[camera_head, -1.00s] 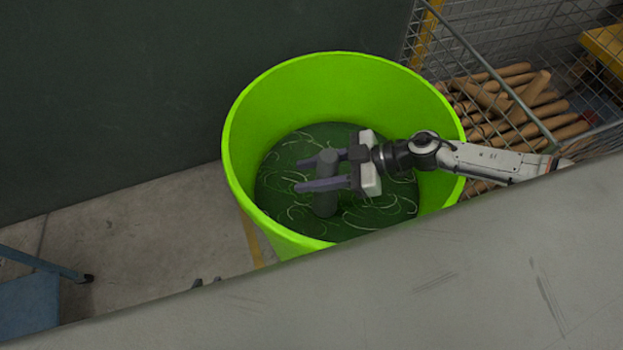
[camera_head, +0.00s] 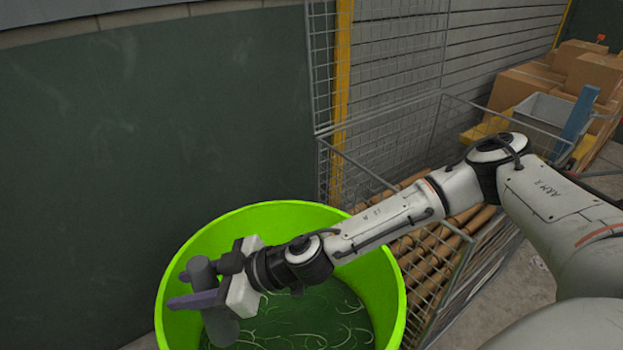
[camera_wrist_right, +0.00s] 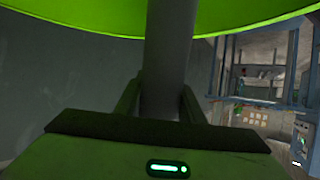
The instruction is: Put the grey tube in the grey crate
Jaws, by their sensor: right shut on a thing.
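The grey tube (camera_head: 221,327) is upright, a little tilted, in my right gripper (camera_head: 186,290) in the head view. My right gripper is shut on it, one finger on each side. Tube and gripper show over the left part of the green bin (camera_head: 385,270), near its rim. The tube also stands between the fingers in the right wrist view (camera_wrist_right: 167,60). A grey crate (camera_head: 541,112) sits at the far right back, beside cardboard boxes. Its inside is mostly hidden. My left gripper is not in view.
A wire mesh cage (camera_head: 455,285) with brown rolls (camera_head: 428,262) stands right of the bin, under my right arm. Cardboard boxes (camera_head: 590,72) and a blue upright (camera_head: 578,120) are near the crate. A dark green wall (camera_head: 150,130) is behind the bin.

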